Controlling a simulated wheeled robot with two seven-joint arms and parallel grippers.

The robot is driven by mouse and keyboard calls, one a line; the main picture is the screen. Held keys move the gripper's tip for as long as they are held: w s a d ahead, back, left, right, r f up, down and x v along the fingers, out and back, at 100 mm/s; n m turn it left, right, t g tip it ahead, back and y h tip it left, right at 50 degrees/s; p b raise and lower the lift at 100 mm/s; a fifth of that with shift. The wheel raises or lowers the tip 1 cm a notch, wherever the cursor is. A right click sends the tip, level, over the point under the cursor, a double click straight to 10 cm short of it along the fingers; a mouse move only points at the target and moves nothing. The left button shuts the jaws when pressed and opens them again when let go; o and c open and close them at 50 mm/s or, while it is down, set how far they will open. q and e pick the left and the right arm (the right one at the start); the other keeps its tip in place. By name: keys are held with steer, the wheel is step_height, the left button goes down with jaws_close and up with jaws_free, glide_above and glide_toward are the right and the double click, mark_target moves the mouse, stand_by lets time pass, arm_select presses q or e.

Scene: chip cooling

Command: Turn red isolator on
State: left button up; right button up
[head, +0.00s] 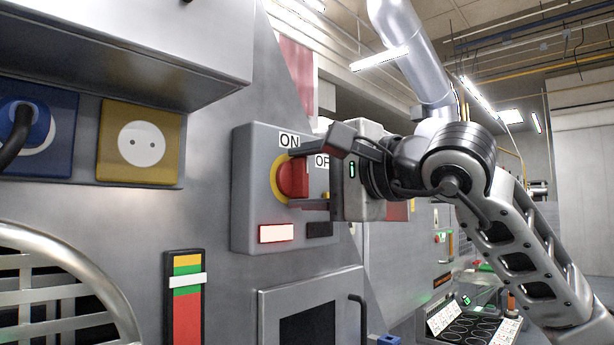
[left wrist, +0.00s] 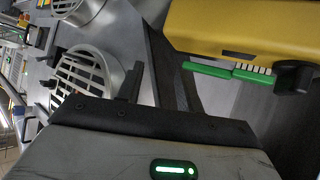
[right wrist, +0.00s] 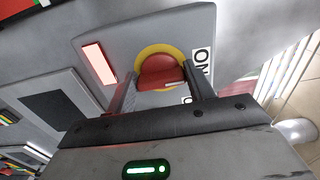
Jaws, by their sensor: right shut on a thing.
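The red isolator knob (head: 291,178) sits on a yellow ring on a grey box (head: 248,215) fixed to the metal wall. An ON label (head: 289,140) is above it and an OFF label (head: 321,161) is to its right, partly covered. My right gripper (head: 297,179) reaches in from the right and is shut on the knob, with one finger on either side. In the right wrist view, the knob (right wrist: 160,70) lies between the fingers. My left gripper (left wrist: 162,85) shows only in the left wrist view, its fingers apart with nothing seen between them.
A red-pink lamp (head: 279,233) glows below the knob. Sockets (head: 141,143) and a red, green and yellow gauge (head: 187,300) are to the left. In the left wrist view, a round grille (left wrist: 80,72) and a yellow unit with a green brush-like item (left wrist: 228,70) are near my left gripper.

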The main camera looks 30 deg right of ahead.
steer(key=o, duration=1)
steer(key=shift+s+d, duration=0.15)
steer(key=shift+s, duration=0.25)
arm_select(q)
steer(key=b, duration=0.2)
steer(key=shift+d+f+b, duration=0.15)
steer(key=shift+f+b, duration=0.2)
steer(key=shift+f, duration=0.05)
arm_select(e)
steer(key=v, duration=1.5)
